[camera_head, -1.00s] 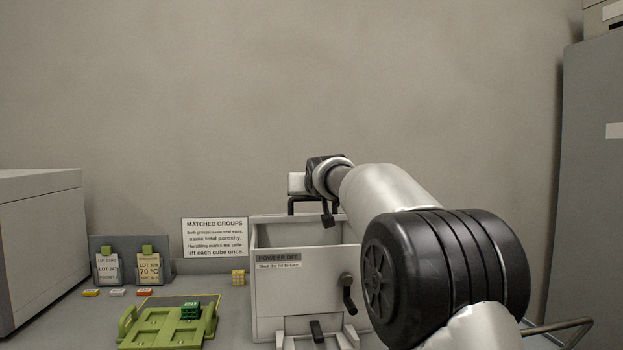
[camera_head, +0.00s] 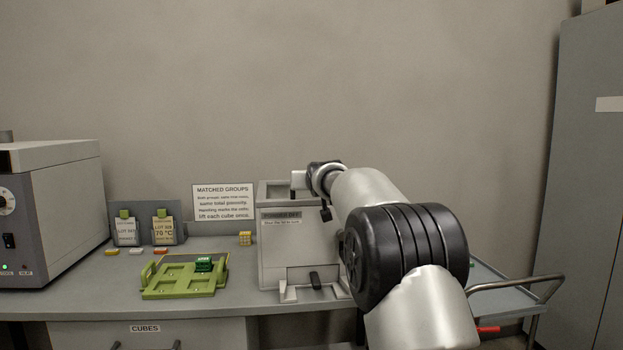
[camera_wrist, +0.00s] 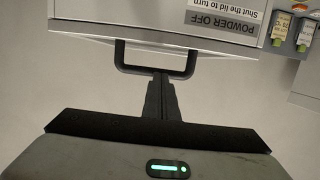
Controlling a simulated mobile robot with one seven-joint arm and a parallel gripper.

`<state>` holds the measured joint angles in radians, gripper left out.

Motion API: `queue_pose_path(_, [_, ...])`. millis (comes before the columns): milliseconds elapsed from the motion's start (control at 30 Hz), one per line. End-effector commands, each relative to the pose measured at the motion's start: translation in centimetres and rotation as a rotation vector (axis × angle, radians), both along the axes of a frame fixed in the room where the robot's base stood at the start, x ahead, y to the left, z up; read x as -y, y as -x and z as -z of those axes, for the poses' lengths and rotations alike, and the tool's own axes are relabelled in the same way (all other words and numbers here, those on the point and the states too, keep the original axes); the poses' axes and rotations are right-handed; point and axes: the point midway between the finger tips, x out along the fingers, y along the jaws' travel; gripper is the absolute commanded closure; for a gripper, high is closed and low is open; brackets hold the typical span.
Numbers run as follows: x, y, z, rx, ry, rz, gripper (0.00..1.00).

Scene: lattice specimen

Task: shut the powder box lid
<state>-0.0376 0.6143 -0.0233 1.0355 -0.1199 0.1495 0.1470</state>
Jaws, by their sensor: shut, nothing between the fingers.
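The powder box (camera_head: 283,250) is a pale grey box on the bench, left of my arm in the head view. Its front bears a "POWDER OFF, shut the lid to turn" label (camera_wrist: 238,28), upside down in the wrist view. A black U-shaped handle (camera_wrist: 122,58) stands out from a pale panel edge there. My gripper (camera_wrist: 160,80) is shut and empty, its fingertips at the handle's bar; I cannot tell whether they touch. In the head view my gripper (camera_head: 326,212) is at the box's upper right. The top looks recessed within a rim, but the lid's position is unclear.
A green tray (camera_head: 165,290) with a dark green block (camera_head: 204,264) lies left of the box. A grey machine (camera_head: 50,220) is far left; a cart (camera_head: 500,295) is at right.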

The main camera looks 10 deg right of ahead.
Motion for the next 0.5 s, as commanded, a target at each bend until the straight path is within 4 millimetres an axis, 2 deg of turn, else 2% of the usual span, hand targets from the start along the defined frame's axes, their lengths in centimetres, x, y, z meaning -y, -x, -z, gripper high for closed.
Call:
queue_pose_path(33, [0.0,-0.2,2.3,-0.036,0.001,0.0,1.0])
queue_pose_path(367, [0.0,-0.2,2.1,-0.035,0.001,0.001,1.0])
queue_pose_path(500, [0.0,0.1,0.6,-0.029,0.001,0.0,1.0])
